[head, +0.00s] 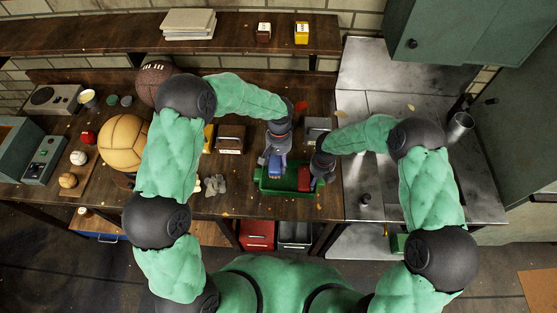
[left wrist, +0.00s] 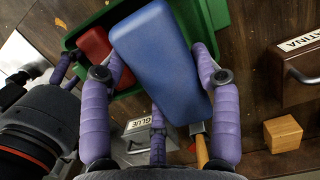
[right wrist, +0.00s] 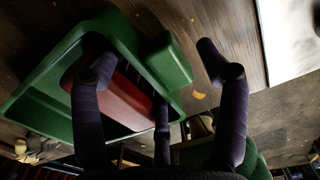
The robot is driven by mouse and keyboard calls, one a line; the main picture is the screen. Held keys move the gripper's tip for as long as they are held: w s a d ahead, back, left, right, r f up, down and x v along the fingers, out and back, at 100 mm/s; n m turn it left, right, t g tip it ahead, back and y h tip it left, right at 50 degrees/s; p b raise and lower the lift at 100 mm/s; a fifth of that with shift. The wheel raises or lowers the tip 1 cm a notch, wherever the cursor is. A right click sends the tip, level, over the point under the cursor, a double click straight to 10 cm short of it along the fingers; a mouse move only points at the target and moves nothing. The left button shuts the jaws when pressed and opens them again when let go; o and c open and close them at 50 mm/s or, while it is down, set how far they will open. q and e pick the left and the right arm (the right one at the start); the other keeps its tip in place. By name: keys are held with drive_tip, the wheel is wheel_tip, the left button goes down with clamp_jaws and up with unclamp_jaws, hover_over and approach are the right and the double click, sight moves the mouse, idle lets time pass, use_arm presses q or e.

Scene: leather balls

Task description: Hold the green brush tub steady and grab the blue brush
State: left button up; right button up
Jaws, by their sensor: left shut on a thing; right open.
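The green brush tub (head: 290,191) sits at the front edge of the bench. My left gripper (head: 276,156) is shut on the blue brush (head: 275,168); in the left wrist view the blue brush (left wrist: 155,55) lies tilted between the purple fingers, in front of the tub (left wrist: 207,14). A red brush (head: 304,178) lies in the right part of the tub. My right gripper (head: 320,172) is open at the tub's right end. In the right wrist view one finger is over the tub (right wrist: 45,112) beside the red brush (right wrist: 120,100), the other outside its end. Contact is unclear.
A brown box labelled LATINA (left wrist: 295,75) and a small wooden block (left wrist: 282,133) stand near the tub. A grey GLUE box (head: 315,127) is behind it. Balls (head: 124,143) fill the bench's left. The metal top (head: 375,90) at right is mostly clear.

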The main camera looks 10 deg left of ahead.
wheel_tip(320, 180, up, 12)
idle(0.5)
drive_tip(key=shift+s+f, duration=0.1)
